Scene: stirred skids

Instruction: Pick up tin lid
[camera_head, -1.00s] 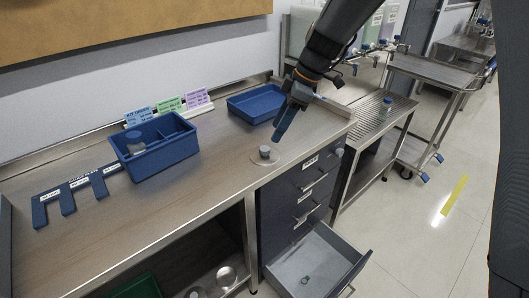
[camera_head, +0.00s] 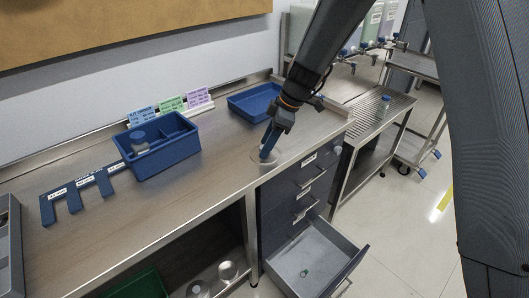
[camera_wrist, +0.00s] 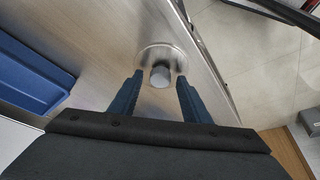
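The tin lid, a thin round metal disc with a grey knob, lies flat on the steel worktop near its front edge. In the wrist view its disc (camera_wrist: 161,50) and knob show between and just beyond my fingertips. In the head view the lid (camera_head: 261,160) is partly hidden by my blue fingers. My gripper (camera_wrist: 159,78) is open, with one finger on each side of the knob and a gap on both sides. In the head view my gripper (camera_head: 267,147) is tilted down over the lid. I cannot tell whether the fingers touch the disc.
A blue divided bin (camera_head: 166,163) holding a round item stands to the left, and a blue tray (camera_head: 250,97) lies behind. Below the worktop, a drawer (camera_head: 318,262) hangs open. Round metal items (camera_head: 228,270) sit on the lower shelf. The worktop around the lid is clear.

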